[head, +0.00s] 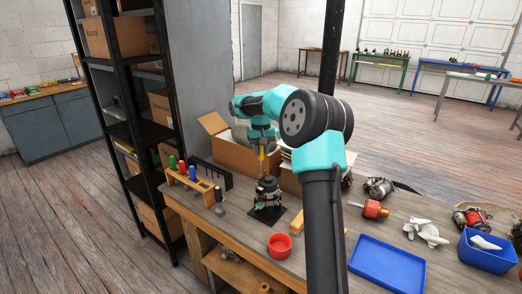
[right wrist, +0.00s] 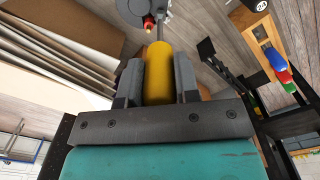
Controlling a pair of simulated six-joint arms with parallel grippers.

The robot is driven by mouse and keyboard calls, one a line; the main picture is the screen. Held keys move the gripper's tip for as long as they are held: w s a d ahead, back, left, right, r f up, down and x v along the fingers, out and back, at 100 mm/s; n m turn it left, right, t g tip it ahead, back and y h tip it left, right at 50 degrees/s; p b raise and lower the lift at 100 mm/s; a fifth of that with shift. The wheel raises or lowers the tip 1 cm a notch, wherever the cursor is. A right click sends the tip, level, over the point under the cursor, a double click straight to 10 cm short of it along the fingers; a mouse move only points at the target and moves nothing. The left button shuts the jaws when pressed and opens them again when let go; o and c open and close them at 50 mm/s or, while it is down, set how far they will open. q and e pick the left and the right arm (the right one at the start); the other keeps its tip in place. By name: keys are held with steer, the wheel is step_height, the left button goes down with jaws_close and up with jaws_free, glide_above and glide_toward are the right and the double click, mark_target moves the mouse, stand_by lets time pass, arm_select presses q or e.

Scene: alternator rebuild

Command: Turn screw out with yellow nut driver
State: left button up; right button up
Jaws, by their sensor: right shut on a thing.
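My right gripper (head: 262,149) is shut on the yellow nut driver (head: 262,164), which it holds upright above the alternator (head: 267,194). The alternator stands on a black base plate (head: 282,218) on the workbench (head: 330,245). In the right wrist view the fingers of my right gripper (right wrist: 158,75) clamp both sides of the yellow handle (right wrist: 158,68). The driver's metal shaft (right wrist: 160,32) points at the alternator, by a small orange-red part (right wrist: 148,22). The screw itself cannot be made out, nor whether the tip touches it. My left gripper is out of view.
A wooden rack (head: 197,184) with red, blue and green drivers stands left of the alternator. A cardboard box (head: 232,152) is behind.

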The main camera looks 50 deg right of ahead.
steer(key=n, duration=1)
steer(key=shift+n, duration=0.3)
steer(key=n, duration=0.5)
steer(key=shift+n, duration=1.2)
steer(key=n, duration=1.4)
